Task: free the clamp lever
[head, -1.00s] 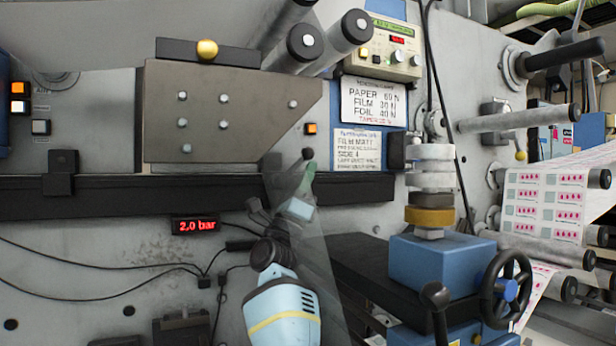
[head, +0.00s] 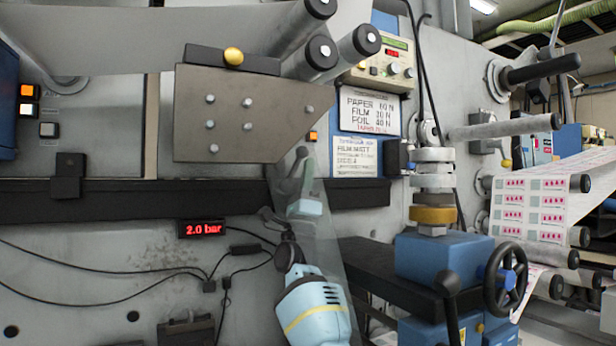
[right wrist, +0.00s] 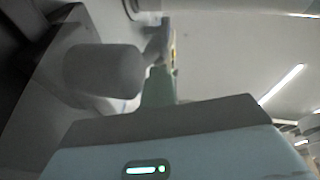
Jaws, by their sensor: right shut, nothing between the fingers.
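In the right wrist view a blurred grey rounded part (right wrist: 103,72) lies close to the left of the greenish fingers (right wrist: 160,80). My left gripper is out of view.
A pale translucent wedge overlaps my right forearm. The grey bolted plate (head: 240,120) is above, and the black rail (head: 120,200) runs behind. A blue block with a handwheel (head: 506,282) and a black-knobbed handle (head: 447,284) stand to the right. Cables hang at lower left.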

